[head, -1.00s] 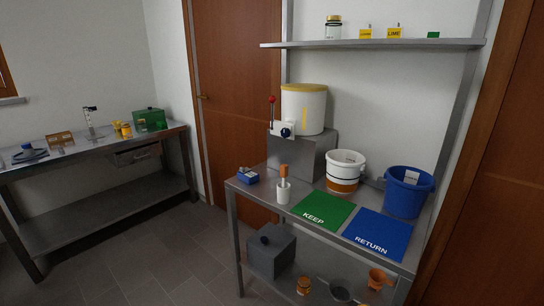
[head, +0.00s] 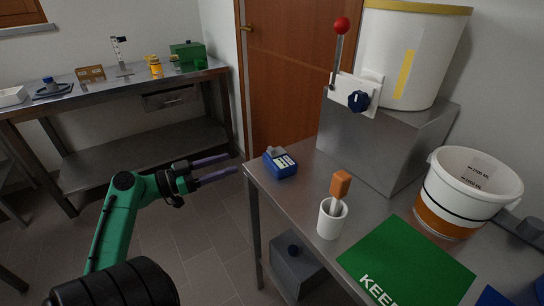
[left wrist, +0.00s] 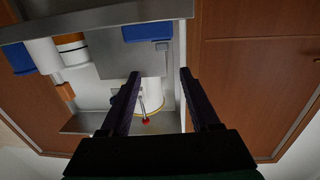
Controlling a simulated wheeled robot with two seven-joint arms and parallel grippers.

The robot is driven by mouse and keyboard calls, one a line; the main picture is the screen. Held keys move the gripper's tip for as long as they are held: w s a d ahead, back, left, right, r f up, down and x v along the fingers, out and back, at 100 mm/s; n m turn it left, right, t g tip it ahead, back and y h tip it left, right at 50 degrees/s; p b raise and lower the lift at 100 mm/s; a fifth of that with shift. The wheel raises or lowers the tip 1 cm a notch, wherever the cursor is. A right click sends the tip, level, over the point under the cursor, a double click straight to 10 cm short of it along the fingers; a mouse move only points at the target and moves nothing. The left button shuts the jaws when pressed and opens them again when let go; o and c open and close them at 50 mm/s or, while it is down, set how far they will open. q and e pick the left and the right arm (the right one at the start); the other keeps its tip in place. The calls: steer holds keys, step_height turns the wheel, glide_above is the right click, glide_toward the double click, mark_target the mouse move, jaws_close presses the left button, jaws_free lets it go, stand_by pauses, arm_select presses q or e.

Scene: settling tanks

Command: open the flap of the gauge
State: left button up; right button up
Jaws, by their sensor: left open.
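The gauge (head: 281,165) is a small blue box with a pale label and a grey part on top, near the left end of the metal table. Whether its flap is open or shut is too small to tell. A blue box with a grey part, apparently the gauge (left wrist: 148,32), also shows in the left wrist view, beyond the fingertips. My left gripper (head: 238,163) is open and empty, to the left of the gauge and apart from it, just off the table's edge. Its two dark fingers (left wrist: 160,74) are spread in the left wrist view. My right gripper is not in view.
A white cup (head: 332,220) with an orange-handled tool stands right of the gauge. Behind are a metal stand (head: 375,140), a red-knobbed lever (head: 339,45) and a white barrel (head: 400,55). A green mat (head: 408,262) and a white bucket (head: 470,190) lie further right.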

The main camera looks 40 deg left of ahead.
mark_target(269, 150)
arm_select(q)
steer(key=p+x, duration=0.3)
steer(key=x, duration=1.1)
steer(key=shift+w+a+p, duration=0.15)
steer(key=shift+w+p, duration=0.1)
steer(key=shift+p, duration=0.15)
steer(key=shift+w+f, duration=0.1)
steer(key=shift+w, duration=0.05)
jaws_close()
